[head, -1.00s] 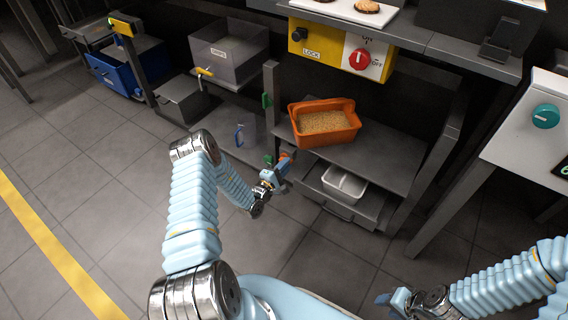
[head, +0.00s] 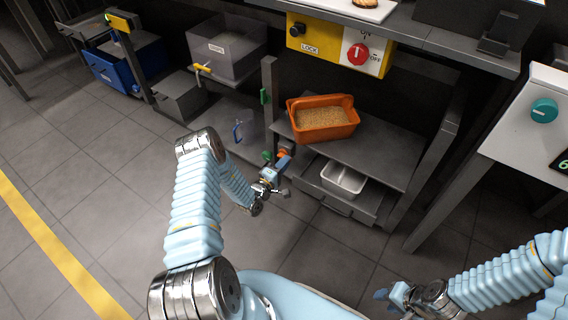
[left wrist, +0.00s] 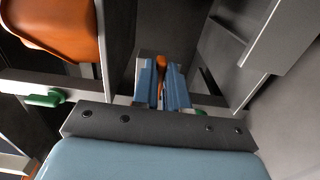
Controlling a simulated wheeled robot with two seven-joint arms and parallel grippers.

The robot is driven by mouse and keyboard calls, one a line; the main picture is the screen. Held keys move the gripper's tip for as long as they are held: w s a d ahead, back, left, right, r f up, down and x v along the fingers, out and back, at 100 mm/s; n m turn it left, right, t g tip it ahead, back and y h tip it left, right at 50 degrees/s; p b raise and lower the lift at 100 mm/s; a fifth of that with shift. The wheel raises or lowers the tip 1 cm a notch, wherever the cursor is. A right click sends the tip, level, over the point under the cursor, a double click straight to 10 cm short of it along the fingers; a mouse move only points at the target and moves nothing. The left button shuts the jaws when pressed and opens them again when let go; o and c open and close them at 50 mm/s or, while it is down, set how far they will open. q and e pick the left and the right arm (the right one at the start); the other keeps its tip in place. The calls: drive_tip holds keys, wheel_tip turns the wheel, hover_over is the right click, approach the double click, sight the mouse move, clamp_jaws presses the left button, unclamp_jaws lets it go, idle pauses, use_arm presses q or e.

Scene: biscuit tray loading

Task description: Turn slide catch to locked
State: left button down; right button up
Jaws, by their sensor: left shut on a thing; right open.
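The slide catch shows as an orange lever (left wrist: 161,64) in the left wrist view, standing between the two blue fingers of my left gripper (left wrist: 162,85). In the head view the orange catch (head: 283,152) is partly hidden by my left gripper (head: 281,165), at the left front corner of the drawer unit. My left gripper is shut on the lever. A green tab (head: 267,156) sits just left of the catch; I cannot read any lock marking there. My right gripper (head: 388,295) is open and empty at the bottom of the head view.
An orange bin of crumbs (head: 324,133) stands on the shelf above the drawer (head: 345,207), which holds a white container (head: 343,181). A dark post (head: 270,85) with another green tab (head: 265,97) rises behind the catch. The floor in front is clear.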

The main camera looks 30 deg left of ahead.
use_arm(q)
drive_tip(key=shift+f, duration=0.1)
drive_tip(key=c, duration=1.2)
unclamp_jaws()
drive_tip(key=shift+o, duration=0.2)
drive_tip(key=s+a+p, duration=0.1)
drive_tip(key=s, duration=1.3)
drive_tip(key=shift+w, duration=0.1)
